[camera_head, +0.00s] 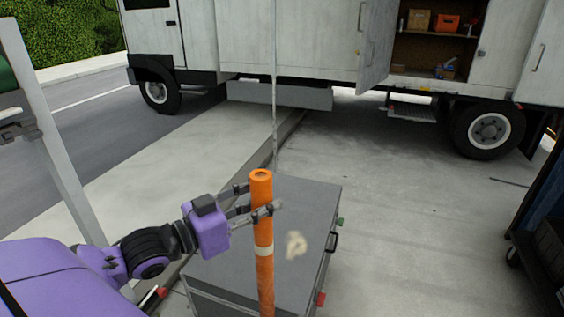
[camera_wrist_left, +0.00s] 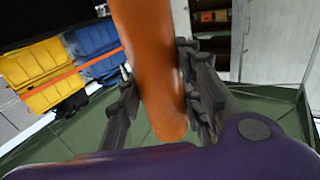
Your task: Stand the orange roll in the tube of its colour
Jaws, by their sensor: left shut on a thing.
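The orange roll (camera_head: 263,221) is a long, thin cylinder with a pale band around its middle. It stands nearly upright in the head view, in front of a grey case. My left gripper (camera_head: 264,198) is shut on the roll near its top end. In the left wrist view the orange roll (camera_wrist_left: 152,62) runs between the fingers of the left gripper (camera_wrist_left: 165,100). The roll's lower end is cut off by the bottom of the head view. I cannot make out a tube of its colour. My right gripper is not in view.
A grey case (camera_head: 305,205) with a flat lid stands just behind the roll. A white truck (camera_head: 290,40) with an open side compartment is at the back. A white post (camera_head: 50,135) rises at the left, and a dark wheeled rack (camera_head: 545,245) stands at the right. Concrete between is clear.

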